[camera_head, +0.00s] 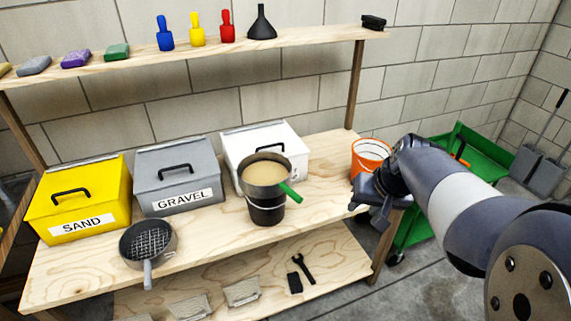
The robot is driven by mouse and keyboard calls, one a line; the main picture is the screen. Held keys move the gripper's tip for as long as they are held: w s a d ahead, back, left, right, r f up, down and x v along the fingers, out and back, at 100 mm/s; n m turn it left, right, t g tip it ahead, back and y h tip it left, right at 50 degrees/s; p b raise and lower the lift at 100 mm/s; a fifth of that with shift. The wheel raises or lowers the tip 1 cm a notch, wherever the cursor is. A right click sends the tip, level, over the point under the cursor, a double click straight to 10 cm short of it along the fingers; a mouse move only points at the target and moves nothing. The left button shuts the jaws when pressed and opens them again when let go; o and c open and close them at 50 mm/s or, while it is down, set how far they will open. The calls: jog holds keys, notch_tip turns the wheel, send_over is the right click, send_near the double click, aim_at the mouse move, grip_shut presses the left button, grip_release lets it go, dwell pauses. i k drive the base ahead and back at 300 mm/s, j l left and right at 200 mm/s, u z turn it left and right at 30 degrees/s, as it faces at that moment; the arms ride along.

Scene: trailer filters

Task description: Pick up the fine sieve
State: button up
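A round sieve with a green handle (290,192) sits on top of a black bucket (266,212) on the workbench. Its inside looks smooth and beige, so it appears to be the fine one. A second sieve (148,243) with a wide visible grid and a grey handle lies on the bench at the front left. My gripper (368,212) hangs at the bench's right end, in front of an orange bucket (371,147) and well right of the green-handled sieve. It touches neither sieve. Its fingers are dark and small, so their opening is unclear.
Yellow SAND (85,200), grey GRAVEL (178,177) and white (262,142) lidded boxes line the bench's back. A shelf (300,37) above carries brushes, sponges and a black funnel (261,22). A green cart (470,155) stands right. The bench between bucket and gripper is clear.

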aim_at(262, 175)
jog(key=i+l+u, duration=0.55)
jog(key=l+u, duration=0.25)
jog(key=l, duration=0.2)
jog(key=u, duration=0.5)
